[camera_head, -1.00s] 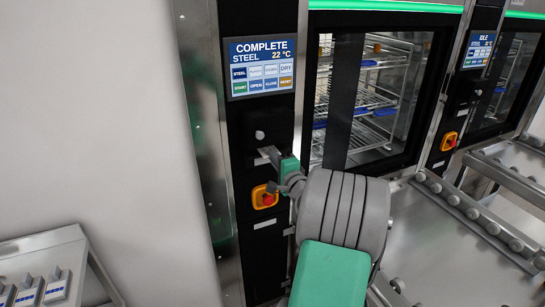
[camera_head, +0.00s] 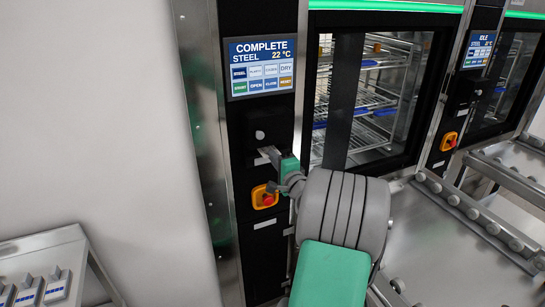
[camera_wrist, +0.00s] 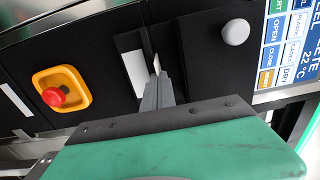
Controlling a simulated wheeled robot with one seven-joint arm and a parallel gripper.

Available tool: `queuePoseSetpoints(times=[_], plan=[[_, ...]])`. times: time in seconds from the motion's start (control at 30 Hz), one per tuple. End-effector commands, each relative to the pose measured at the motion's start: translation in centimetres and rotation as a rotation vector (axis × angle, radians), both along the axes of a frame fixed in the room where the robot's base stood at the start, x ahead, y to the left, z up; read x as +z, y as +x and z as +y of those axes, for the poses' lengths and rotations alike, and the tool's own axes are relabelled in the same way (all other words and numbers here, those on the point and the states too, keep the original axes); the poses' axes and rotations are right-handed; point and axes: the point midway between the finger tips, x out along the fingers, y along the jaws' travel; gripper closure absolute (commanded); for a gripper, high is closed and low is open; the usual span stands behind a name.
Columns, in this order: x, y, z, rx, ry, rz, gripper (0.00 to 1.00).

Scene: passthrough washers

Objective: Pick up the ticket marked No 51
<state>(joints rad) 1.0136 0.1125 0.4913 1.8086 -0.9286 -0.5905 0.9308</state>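My gripper (camera_wrist: 157,88) is at the black front panel of the nearer washer, below the screen reading COMPLETE. In the wrist view its two grey fingers are close together. A thin pale ticket (camera_wrist: 156,64), seen nearly edge-on, shows between the fingertips and the panel, and the fingers appear shut on it. Its number cannot be read. In the head view my gripper (camera_head: 291,183) and wrist cover much of this spot.
A red stop button on a yellow plate (camera_head: 264,197) sits just below my gripper, and a round knob (camera_head: 260,135) above it. The washer's glass door (camera_head: 385,100) is shut. A roller conveyor (camera_head: 480,217) is at right. A white label (camera_wrist: 134,68) lies beside the ticket.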

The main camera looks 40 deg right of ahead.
Motion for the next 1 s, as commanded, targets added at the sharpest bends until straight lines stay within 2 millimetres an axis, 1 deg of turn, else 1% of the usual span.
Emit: queuePoseSetpoints(times=[0.07, 0.2, 0.23, 0.47, 0.53, 0.73, 1.0], plan=[[0.3, 0.0, 0.0, 0.000, 0.000, -0.001, 1.00], [2.7, 0.0, 0.0, 0.000, -0.002, -0.003, 1.00], [3.0, 0.0, 0.0, 0.000, -0.001, -0.003, 1.00], [3.2, 0.1, 0.0, 0.000, -0.008, -0.011, 1.00], [3.5, -0.3, 0.0, -0.001, -0.009, -0.013, 1.00], [4.9, -3.4, 0.6, -0.006, -0.014, -0.016, 1.00], [5.9, -7.7, 2.1, -0.005, -0.007, -0.006, 1.00]])
